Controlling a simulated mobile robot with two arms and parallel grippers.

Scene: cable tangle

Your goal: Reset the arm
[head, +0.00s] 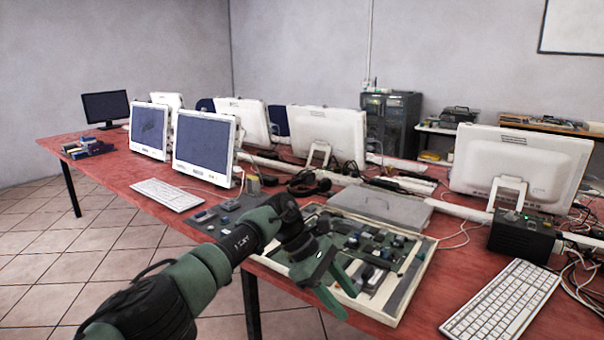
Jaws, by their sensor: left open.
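My left arm comes in from the lower left. Its green gripper (334,286) is over the near side of a shallow wooden tray (424,268) of circuit boards (372,252). The two fingers are spread apart with nothing between them, and they hide part of the tray's near left side. I cannot tell whether the fingertips touch the tray's edge. My right gripper is not in view.
The red table (110,160) holds several white monitors (202,150), a white keyboard (500,302) at the right and another (167,194) at the left. Loose cables (580,278) tangle beside a black box (524,236). Tiled floor is clear at the left.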

